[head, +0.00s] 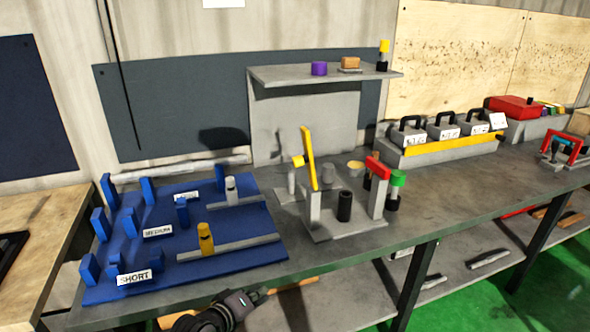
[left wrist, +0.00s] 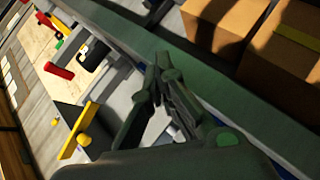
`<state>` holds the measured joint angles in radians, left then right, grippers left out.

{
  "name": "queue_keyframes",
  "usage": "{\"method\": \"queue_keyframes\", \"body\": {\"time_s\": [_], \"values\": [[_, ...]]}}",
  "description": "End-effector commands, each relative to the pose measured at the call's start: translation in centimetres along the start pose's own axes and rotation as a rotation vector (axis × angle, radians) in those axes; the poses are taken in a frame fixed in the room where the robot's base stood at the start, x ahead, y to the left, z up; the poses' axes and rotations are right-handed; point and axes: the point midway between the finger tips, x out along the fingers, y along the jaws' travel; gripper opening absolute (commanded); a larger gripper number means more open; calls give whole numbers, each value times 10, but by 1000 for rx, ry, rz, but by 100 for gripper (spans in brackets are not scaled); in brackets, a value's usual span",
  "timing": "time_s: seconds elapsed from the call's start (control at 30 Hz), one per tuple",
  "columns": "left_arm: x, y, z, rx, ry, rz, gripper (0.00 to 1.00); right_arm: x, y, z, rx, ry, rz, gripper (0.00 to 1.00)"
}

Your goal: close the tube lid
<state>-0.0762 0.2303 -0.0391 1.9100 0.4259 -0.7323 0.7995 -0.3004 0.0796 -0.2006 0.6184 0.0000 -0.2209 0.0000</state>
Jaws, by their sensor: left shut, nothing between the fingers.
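A grey fixture (head: 350,222) stands on the bench, with a black tube (head: 344,206) upright on its base. A yellow flap (head: 308,158) with a small round knob stands raised, near upright, on the fixture's left post; it looks like the lid. A red block (head: 378,168) tops the right post. In the left wrist view the yellow flap (left wrist: 78,131) is at lower left, apart from my fingers. My right gripper is out of view.
A blue board (head: 255,242) with blocks and labels lies left. A green-capped black piece (head: 397,185) stands right of the fixture. A grey shelf (head: 280,76) rises behind. Cardboard boxes (left wrist: 285,50) show in the left wrist view. The bench's front right is clear.

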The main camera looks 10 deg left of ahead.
Motion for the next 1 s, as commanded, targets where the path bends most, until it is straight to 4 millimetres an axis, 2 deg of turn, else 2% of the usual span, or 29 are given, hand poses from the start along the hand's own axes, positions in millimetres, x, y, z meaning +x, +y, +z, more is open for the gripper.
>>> {"method": "queue_keyframes", "body": {"time_s": [0.03,0.13,0.3,0.4,0.5,0.6,0.73,1.0], "values": [[-8,22,-12,-22,15,41,0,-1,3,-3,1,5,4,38],[-1,49,-51,-163,77,142,0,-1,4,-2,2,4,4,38],[-4,100,-121,-412,161,345,0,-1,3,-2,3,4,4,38],[-12,125,-157,-542,189,457,0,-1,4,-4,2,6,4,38],[-19,142,-183,-636,205,542,0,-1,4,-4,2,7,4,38],[-20,149,-194,-676,208,576,0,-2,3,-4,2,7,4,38],[-9,156,-200,-680,207,578,0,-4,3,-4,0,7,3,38],[37,180,-220,-676,208,576,0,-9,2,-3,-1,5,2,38]]}}
